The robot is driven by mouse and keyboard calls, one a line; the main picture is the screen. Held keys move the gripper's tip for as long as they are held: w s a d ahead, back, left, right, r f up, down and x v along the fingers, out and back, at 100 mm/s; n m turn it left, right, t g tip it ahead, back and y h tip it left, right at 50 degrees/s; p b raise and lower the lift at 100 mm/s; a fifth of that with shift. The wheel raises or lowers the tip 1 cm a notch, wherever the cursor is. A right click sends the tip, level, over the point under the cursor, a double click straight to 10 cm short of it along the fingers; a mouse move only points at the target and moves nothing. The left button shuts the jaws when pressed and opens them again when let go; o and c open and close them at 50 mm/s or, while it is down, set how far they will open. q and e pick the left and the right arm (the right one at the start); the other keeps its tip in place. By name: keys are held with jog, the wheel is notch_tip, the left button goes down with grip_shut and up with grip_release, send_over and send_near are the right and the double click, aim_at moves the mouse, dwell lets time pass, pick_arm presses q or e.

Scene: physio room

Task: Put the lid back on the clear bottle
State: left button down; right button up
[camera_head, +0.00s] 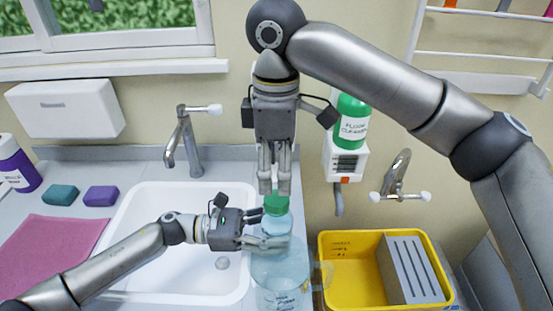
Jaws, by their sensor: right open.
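The clear bottle (283,275) stands upright at the right edge of the sink, with pale blue liquid inside. A green lid (276,203) sits at the top of its neck; I cannot tell whether it is fully seated. My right gripper (275,190) points straight down from above, open, with its fingertips right at the lid. My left gripper (268,229) comes in level from the left, with its fingers around the upper part of the bottle. The far finger is partly hidden by the bottle.
A white sink (150,215) lies left of the bottle, and a yellow tub (345,290) with a grey slotted block (411,272) right of it. A tap (184,143) stands behind. A green cleaner bottle (351,122) hangs on the wall. Sponges (101,195) and a pink cloth (45,255) lie left.

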aim_at(277, 198)
jog(key=n, duration=0.7)
jog(key=shift+r, duration=0.25)
jog(key=n, duration=0.5)
jog(key=shift+r, duration=0.1)
jog(key=n, duration=0.5)
jog(key=shift+r+n, duration=0.15)
jog(key=shift+n, duration=0.15)
jog(key=n, duration=0.5)
jog(key=shift+r+n, duration=0.15)
jog(key=shift+n, duration=0.15)
jog(key=shift+f, duration=4)
